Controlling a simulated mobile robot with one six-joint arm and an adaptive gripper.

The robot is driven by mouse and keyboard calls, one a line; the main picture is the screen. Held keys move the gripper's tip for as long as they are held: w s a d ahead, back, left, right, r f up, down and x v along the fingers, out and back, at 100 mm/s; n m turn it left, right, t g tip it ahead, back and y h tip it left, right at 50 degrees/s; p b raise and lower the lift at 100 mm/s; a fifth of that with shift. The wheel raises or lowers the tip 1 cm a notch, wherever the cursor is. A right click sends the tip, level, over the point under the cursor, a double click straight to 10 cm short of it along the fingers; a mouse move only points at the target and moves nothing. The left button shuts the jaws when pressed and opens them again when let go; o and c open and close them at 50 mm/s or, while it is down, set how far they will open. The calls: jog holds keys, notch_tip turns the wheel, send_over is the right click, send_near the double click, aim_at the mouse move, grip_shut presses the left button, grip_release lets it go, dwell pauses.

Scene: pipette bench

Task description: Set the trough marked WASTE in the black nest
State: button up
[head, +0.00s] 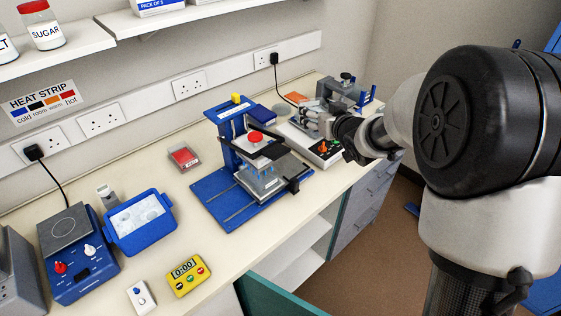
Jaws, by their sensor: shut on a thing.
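My gripper (312,120) is small and far off, at the back right of the bench, its wrist coming in from the right. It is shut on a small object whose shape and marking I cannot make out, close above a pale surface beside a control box. No WASTE marking is readable in the head view. A clear, shallow container with red contents (184,157) lies on the bench left of the blue press; its label is too small to read. I cannot make out the black nest.
A blue press frame (214,194) with a clear container inside stands mid-bench. A box with orange and green knobs (324,151) and grey equipment (345,88) are by my gripper. A blue tray (145,245), hotplate (68,238) and yellow timer (187,275) stand left. Bench front drops to drawers.

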aim_at(300, 102)
jog(key=w+a+n+y, duration=0.1)
jog(key=w+a, duration=0.1)
jog(key=w+a+n+g+y, duration=0.1)
jog(key=w+a, duration=0.1)
jog(key=shift+a+r, duration=0.1)
jog(key=shift+a, duration=0.05)
jog(key=w+a+f+n+g+y+b, duration=0.1)
jog(key=f, duration=0.5)
jog(key=w+a+f+n+y+b, duration=0.1)
jog(key=f+b, duration=0.1)
jog(key=f, duration=0.4)
jog(key=w+a+f+n+g+y+b, duration=0.1)
jog(key=f, duration=0.5)
jog(key=shift+a+f+g+b, duration=0.3)
jog(key=shift+a+f+b, duration=0.05)
jog(key=shift+a, duration=0.05)
jog(key=shift+f+b, duration=0.7)
jog(key=shift+f, duration=1.55)
jog(key=shift+f, duration=0.1)
jog(key=shift+f, duration=0.15)
jog(key=o, duration=0.7)
jog(key=shift+f, duration=0.1)
jog(key=o, duration=0.4)
jog(key=shift+o, duration=0.2)
